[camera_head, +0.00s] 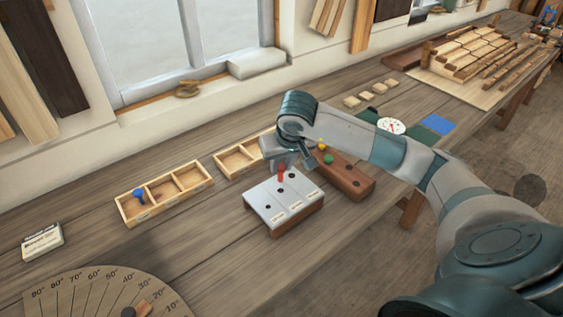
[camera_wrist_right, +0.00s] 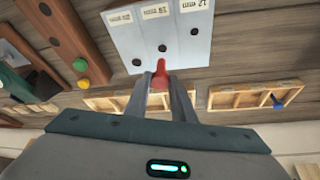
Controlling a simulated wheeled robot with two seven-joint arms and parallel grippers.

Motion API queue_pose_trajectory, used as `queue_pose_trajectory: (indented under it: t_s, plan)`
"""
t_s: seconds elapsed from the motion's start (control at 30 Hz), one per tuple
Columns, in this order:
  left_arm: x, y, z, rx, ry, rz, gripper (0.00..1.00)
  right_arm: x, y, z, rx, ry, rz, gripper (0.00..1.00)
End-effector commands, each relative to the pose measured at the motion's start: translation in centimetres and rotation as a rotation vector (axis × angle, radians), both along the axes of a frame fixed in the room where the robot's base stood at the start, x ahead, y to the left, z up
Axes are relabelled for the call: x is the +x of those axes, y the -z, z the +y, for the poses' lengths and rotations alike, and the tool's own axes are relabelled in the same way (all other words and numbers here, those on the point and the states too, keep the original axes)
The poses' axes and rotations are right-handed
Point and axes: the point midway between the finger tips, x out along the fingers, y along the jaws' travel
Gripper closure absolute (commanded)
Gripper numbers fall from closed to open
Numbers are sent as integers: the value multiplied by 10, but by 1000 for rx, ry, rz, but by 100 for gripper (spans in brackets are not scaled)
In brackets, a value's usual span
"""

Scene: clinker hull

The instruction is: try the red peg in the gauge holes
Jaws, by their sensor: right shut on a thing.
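The red peg (camera_head: 281,174) is held upright between the fingers of my right gripper (camera_head: 284,163); it also shows in the right wrist view (camera_wrist_right: 160,75). The gauge (camera_head: 266,196) is a pale plate on a brown wooden block, with a row of dark holes and size labels; it also shows in the right wrist view (camera_wrist_right: 180,61). The peg's lower end is at the plate's back edge area, near the middle hole (camera_wrist_right: 162,48). Whether it touches the plate, I cannot tell. No peg stands in the visible holes. My left gripper is out of view.
A brown peg block (camera_head: 350,181) beside the gauge carries a green peg (camera_head: 328,159) and a yellow peg (camera_head: 322,146). A divided tray (camera_head: 166,205) holds a blue peg (camera_head: 139,194); another tray (camera_head: 235,162) is partly hidden behind my gripper.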

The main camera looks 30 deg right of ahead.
Motion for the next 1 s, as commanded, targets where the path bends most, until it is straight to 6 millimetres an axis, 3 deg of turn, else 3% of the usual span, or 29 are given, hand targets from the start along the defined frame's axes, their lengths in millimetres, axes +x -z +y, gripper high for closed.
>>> queue_pose_trajectory:
  t_s: [0.4, 1.0]
  plan:
    - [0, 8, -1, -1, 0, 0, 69, 0, 28, 0, 1, 0, 2, 98]
    - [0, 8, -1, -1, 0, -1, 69, 0, 30, 0, 0, -1, 1, 98]
